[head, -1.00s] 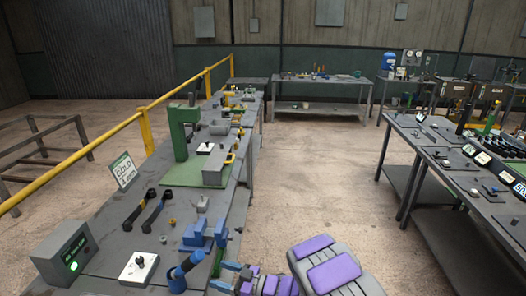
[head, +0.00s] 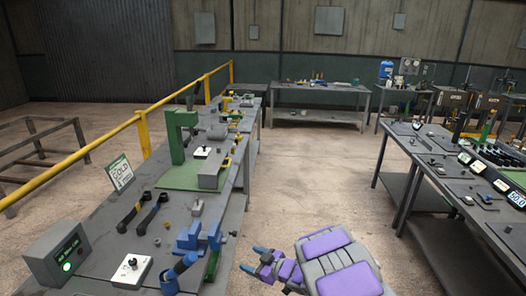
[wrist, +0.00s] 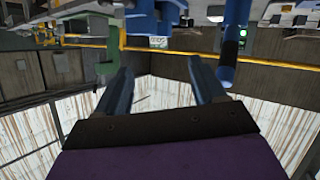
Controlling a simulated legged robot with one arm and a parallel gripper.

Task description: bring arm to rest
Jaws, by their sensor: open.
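My gripper (head: 252,261) is at the bottom middle of the head view, beside the right edge of the long left bench (head: 232,190), over the floor gap. Its two blue fingers are apart and nothing is between them. In the wrist view my gripper (wrist: 164,85) also shows open and empty, with the picture upside down. My purple and grey arm runs from the gripper to the lower right of the head view.
The left bench holds a green press (head: 180,140), blue fixtures (head: 192,237), black-handled levers (head: 130,215) and a grey box with a green light (head: 62,255). A yellow rail (head: 100,143) runs behind it. Another bench (head: 425,155) stands right; open floor (head: 300,160) lies between.

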